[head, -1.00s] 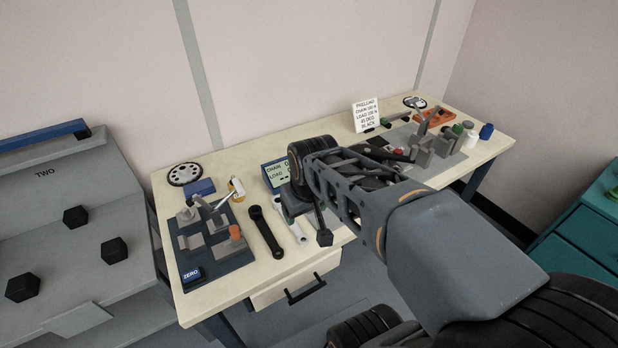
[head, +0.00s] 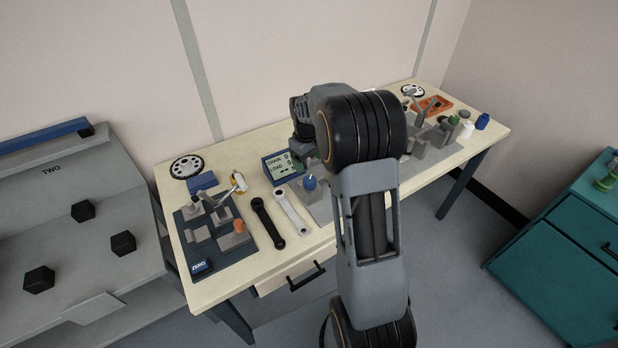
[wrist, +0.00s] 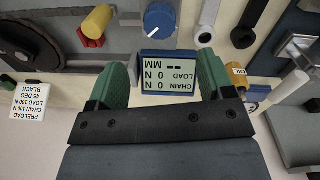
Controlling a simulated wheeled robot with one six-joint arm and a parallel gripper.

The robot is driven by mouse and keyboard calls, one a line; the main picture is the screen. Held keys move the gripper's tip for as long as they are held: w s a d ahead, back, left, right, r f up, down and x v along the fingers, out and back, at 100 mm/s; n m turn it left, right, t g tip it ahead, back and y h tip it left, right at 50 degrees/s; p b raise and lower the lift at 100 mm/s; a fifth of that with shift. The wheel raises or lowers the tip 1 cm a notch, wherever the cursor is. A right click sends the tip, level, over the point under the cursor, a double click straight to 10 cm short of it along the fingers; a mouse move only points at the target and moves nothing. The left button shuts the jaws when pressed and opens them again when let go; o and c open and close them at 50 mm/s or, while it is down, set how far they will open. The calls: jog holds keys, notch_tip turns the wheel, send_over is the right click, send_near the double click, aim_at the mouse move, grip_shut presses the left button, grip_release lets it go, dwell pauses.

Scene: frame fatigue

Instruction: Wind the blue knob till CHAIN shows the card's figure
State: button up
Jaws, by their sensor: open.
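The blue knob (head: 310,182) stands on a grey plate on the bench, right of the crank arms. It also shows at the top of the wrist view (wrist: 159,18), with a white pointer line. The readout (head: 281,165) stands behind it; in the wrist view (wrist: 168,73), upside down, it reads CHAIN 0 N, LOAD 0 N and dashes for MM. The preload card (wrist: 29,100) is at the left of the wrist view; its CHAIN figure looks like 100 N, but is small. My gripper (wrist: 163,62) is open and empty, its green fingers either side of the readout, apart from the knob.
A black crank (head: 268,222) and a pale one (head: 291,210) lie left of the knob. A dark fixture with a ZERO button (head: 201,267) is at the bench's left end. Several fixtures and bottles (head: 466,130) stand at the right. A drawer handle (head: 306,277) juts out in front.

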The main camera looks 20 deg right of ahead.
aim_at(310, 179)
jog(key=f, duration=0.6)
jog(key=f+p, duration=0.1)
jog(key=f, duration=0.2)
jog(key=shift+d, duration=0.25)
jog(key=c, duration=0.9)
